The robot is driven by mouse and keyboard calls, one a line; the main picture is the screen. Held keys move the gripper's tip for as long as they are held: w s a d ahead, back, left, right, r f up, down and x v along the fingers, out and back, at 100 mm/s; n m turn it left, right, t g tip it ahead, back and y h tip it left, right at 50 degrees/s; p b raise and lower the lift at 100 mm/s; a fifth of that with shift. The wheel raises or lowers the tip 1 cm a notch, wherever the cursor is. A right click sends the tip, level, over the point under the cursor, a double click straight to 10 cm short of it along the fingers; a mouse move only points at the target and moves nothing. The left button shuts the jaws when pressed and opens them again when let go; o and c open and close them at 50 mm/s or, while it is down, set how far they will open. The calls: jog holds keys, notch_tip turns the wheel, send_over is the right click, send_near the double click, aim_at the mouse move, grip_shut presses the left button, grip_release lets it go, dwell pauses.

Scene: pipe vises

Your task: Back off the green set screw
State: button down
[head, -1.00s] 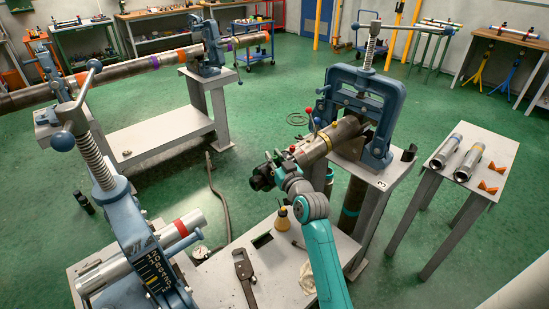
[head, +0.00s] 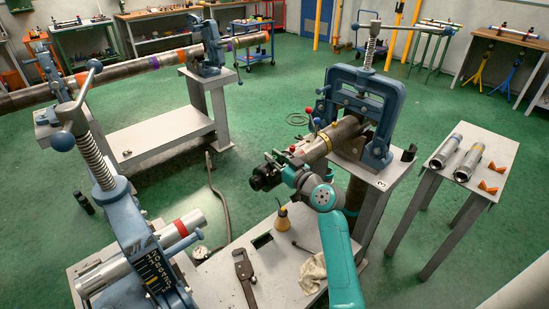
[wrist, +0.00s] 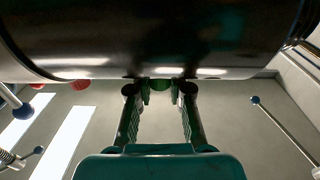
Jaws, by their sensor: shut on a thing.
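The green set screw (wrist: 160,85) shows as a small dark green piece at the lower edge of a dark pipe or collar in the wrist view. My gripper (wrist: 160,93) reaches up to it with one finger on each side and is shut on it. The fingertips hide part of the screw. In the head view, my wrist is beside the near end of the steel pipe (head: 343,131), which is held in the blue pipe vise (head: 391,108). The screw cannot be made out there.
Red knobs (wrist: 75,85) and a blue ball-ended lever (wrist: 20,113) are left of my gripper. Another blue-ended lever (wrist: 284,130) is at right. A pipe wrench (head: 244,280) and a rag (head: 313,273) lie on the low bench. A side table (head: 492,145) holds pipe pieces.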

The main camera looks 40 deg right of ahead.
jog(key=shift+f, duration=0.15)
jog(key=c, duration=1.1)
grip_release()
jog(key=shift+o, duration=0.2)
jog(key=s, duration=1.2)
jog(key=shift+a, duration=0.15)
